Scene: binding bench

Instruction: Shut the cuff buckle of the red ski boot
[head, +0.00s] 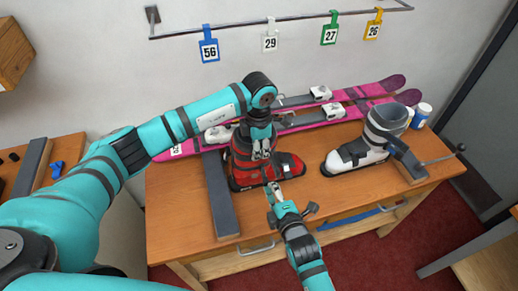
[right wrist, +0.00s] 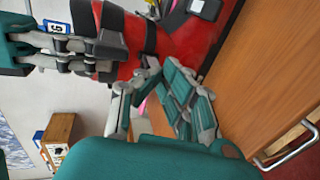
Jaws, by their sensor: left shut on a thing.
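The red ski boot (head: 284,164) stands on the bench with its toe to the right; its red shell also fills the top of the right wrist view (right wrist: 190,45). My left gripper (head: 262,152) comes down from above and is shut on the boot's upper cuff, hiding much of it. Its dark fingers also show in the right wrist view (right wrist: 105,50). My right gripper (head: 273,188) is low at the boot's near side; its fingers (right wrist: 160,68) are close to the shell. I cannot tell whether they touch it or are closed. The cuff buckle is not clearly visible.
A grey and white boot (head: 372,150) stands at the right by a bar clamp (head: 410,160). Pink skis (head: 190,145) lie behind. A dark grey bar (head: 221,195) lies left of the red boot. A white jar (head: 422,116) stands back right. Bench between the boots is clear.

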